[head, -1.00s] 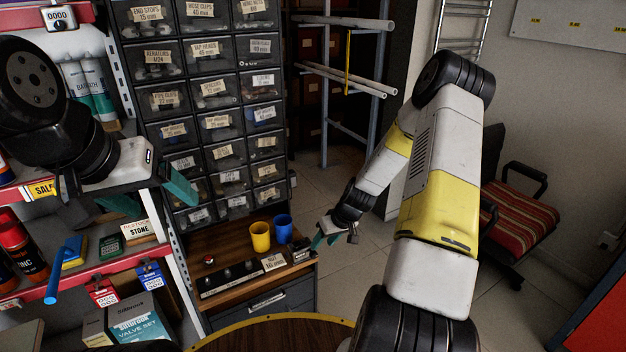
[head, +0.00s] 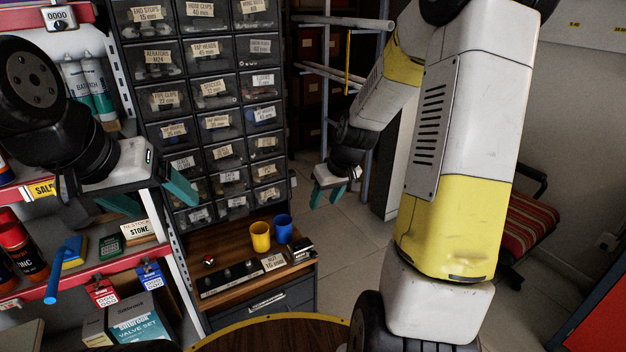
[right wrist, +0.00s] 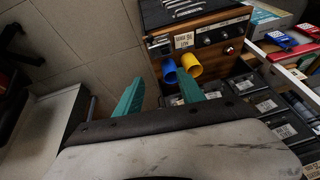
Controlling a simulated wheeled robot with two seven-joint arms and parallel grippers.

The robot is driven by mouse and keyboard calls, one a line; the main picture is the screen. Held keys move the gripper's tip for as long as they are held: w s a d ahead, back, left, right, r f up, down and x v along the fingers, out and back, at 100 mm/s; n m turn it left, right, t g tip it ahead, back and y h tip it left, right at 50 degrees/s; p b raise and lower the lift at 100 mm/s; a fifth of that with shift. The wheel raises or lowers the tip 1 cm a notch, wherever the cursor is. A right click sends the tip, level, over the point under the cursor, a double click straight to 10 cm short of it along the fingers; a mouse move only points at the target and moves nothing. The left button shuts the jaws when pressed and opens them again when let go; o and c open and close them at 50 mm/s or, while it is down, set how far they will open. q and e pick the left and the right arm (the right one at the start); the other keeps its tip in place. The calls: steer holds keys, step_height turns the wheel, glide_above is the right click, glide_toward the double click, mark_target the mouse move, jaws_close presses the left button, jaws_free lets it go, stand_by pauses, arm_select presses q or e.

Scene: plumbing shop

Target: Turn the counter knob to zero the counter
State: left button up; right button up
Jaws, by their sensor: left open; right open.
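A small white counter (head: 59,17) with a row of digits that seem to read 0000 hangs at the top left in the head view, with a dark knob low on its face. A small black device (head: 301,249) with a pale window stands on the wooden ledge right of the blue cup; I cannot tell its digits. My right gripper (head: 328,197) is open and empty, above the floor right of the ledge. Its teal fingers show in the right wrist view (right wrist: 158,93), apart from the cups and the device. My left gripper (head: 152,196) is open and empty before the left shelves.
A yellow cup (head: 260,237) and a blue cup (head: 283,229) stand on the wooden ledge (head: 230,243), beside a strip of black knobs (head: 232,276). A drawer cabinet (head: 215,90) rises behind. A round table (head: 275,334) is in front. Open floor lies right of the ledge.

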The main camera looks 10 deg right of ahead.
steer(key=s+r, duration=0.1)
steer(key=r, duration=0.2)
steer(key=s+r, duration=0.1)
steer(key=r, duration=0.1)
steer(key=shift+s+a+r, duration=0.1)
steer(key=shift+s+a, duration=0.2)
steer(key=shift+a, duration=0.1)
steer(key=s+a+r+m+t, duration=0.1)
steer(key=s+r, duration=0.6)
steer(key=s, duration=0.2)
steer(key=s+a+r+m+t, duration=0.1)
steer(key=s+a+r, duration=0.1)
steer(key=s+r, duration=0.5)
steer(key=s, duration=0.3)
steer(key=shift+r+m, duration=0.3)
steer(key=shift+r, duration=0.1)
